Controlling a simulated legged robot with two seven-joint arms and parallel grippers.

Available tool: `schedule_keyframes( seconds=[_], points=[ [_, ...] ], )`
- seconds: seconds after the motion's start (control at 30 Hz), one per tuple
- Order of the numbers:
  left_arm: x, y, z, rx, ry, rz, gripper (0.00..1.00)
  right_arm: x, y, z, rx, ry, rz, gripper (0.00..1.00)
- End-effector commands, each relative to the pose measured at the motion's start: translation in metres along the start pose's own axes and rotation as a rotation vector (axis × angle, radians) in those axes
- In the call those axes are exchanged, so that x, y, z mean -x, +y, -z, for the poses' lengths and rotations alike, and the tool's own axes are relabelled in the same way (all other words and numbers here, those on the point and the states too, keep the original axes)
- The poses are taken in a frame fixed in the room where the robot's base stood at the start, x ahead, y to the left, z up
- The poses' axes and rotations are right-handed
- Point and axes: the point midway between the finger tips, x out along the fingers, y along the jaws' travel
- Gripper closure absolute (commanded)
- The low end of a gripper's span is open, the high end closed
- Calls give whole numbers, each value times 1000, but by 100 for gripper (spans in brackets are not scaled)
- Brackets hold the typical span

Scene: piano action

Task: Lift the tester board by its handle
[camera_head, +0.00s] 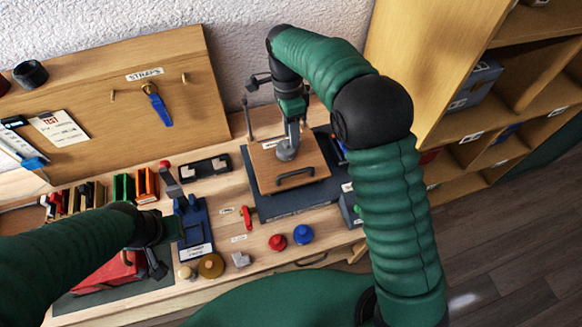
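The tester board appears to be the brown wooden board (262,172) lying on a dark base at the back middle of the bench. Its black handle (295,179) is at the front side and nothing grips it. A grey round metal piece stands over the board's back part.
A wooden panel with a blue strap (158,108) stands at the back left. Red (278,242) and blue (303,234) knobs sit in front of the board. Colored blocks stand at left. A wooden shelf unit (440,60) rises at right, beyond my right arm.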

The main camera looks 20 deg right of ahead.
Motion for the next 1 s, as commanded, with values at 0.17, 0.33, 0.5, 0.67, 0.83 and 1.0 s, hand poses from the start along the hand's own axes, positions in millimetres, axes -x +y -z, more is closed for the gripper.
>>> schedule_keyframes(
  seconds=[0.17, 0.33, 0.5, 0.67, 0.83, 1.0],
  points=[
    [8, 0, 2, 0, 0, 0, 100, -47, 1, 1, -1, 0, -6, 65],
    [15, 0, 4, 0, 0, 0, 100, -91, 2, 1, 0, 0, -5, 65],
    [20, 0, 5, 0, 0, 0, 100, -123, 1, 1, 1, 0, -2, 65],
    [21, 0, 5, 0, 0, 0, 100, -136, 0, 1, 1, 0, 1, 65],
    [21, 0, 5, 0, 0, 0, 100, -137, 0, 0, 1, 0, 2, 65],
    [21, 0, 5, 0, 0, 0, 100, -136, 0, 0, 1, 0, 2, 79]
  ],
)
